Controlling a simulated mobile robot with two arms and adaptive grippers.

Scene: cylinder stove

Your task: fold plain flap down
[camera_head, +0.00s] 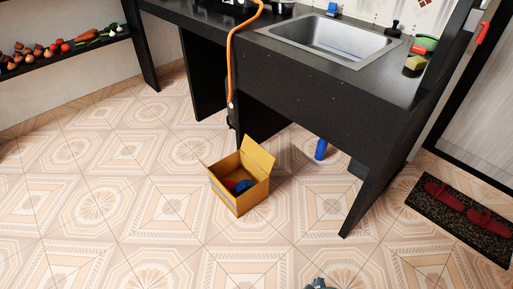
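An open cardboard box (229,197) stands on the tiled floor near the middle of the camera_head view. One plain flap (258,157) stands up at its back right edge, tilted outward. The other flaps cannot be clearly made out. Small red and blue items (241,186) lie inside the box, partly hidden by its walls. A blue strip runs along the box's left front side. Neither of my grippers can be made out in this view, and nothing touches the box.
A black counter with a sink (330,40) stands behind the box, its side panel to the right. An orange hose (230,70) hangs from it. A blue bottle (321,149) is under the counter. Red slippers (455,204) lie on a dark mat. Floor around the box's front is clear.

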